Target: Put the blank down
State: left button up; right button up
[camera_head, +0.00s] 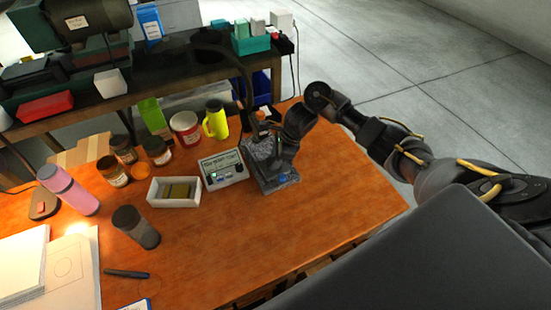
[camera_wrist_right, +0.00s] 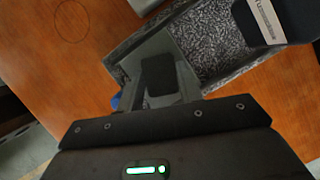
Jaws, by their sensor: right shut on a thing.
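My right gripper (camera_wrist_right: 157,82) is shut on a plain grey piece, which I take to be the blank (camera_wrist_right: 187,84); the dark finger covers part of it. In the head view my right gripper (camera_head: 277,160) is low over a grey tray of metal shavings (camera_head: 284,183) on the wooden bench. The tray (camera_wrist_right: 240,78) lies beside and under the gripper in the right wrist view. I cannot tell whether the blank touches the tray. In the head view the arm hides the blank. My left gripper is not in view.
The bench right of the tray (camera_head: 345,185) is clear.

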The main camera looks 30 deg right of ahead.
jog(key=shift+f, duration=0.15)
jog(key=o, duration=1.2)
jog(key=v, duration=1.2)
